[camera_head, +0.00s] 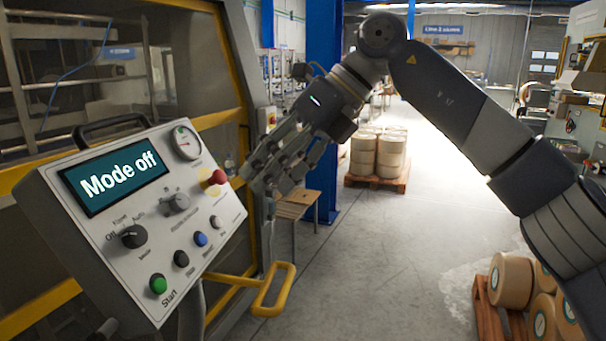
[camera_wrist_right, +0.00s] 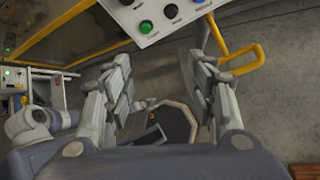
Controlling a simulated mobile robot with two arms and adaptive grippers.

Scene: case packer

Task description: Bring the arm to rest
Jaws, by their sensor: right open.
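My right arm (camera_head: 455,105) comes in from the right and bends down at its elbow. My right gripper (camera_head: 272,172) is open and empty, just right of the control panel (camera_head: 125,215). The panel's screen (camera_head: 113,182) reads "Mode off". A red knob (camera_head: 214,179) sits at the panel's right edge, close to the gripper's fingers; I cannot tell if they touch. In the right wrist view the open fingers (camera_wrist_right: 160,100) have nothing between them, and the panel (camera_wrist_right: 170,15) with its green button (camera_wrist_right: 146,27) shows above. My left gripper is not in the head view.
A yellow handle (camera_head: 275,290) sticks out below the panel. A yellow-framed machine (camera_head: 215,50) stands behind it. A pallet with rolls (camera_head: 378,155) stands farther back, and another stack of rolls (camera_head: 510,280) is at the lower right. The floor (camera_head: 390,250) between is clear.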

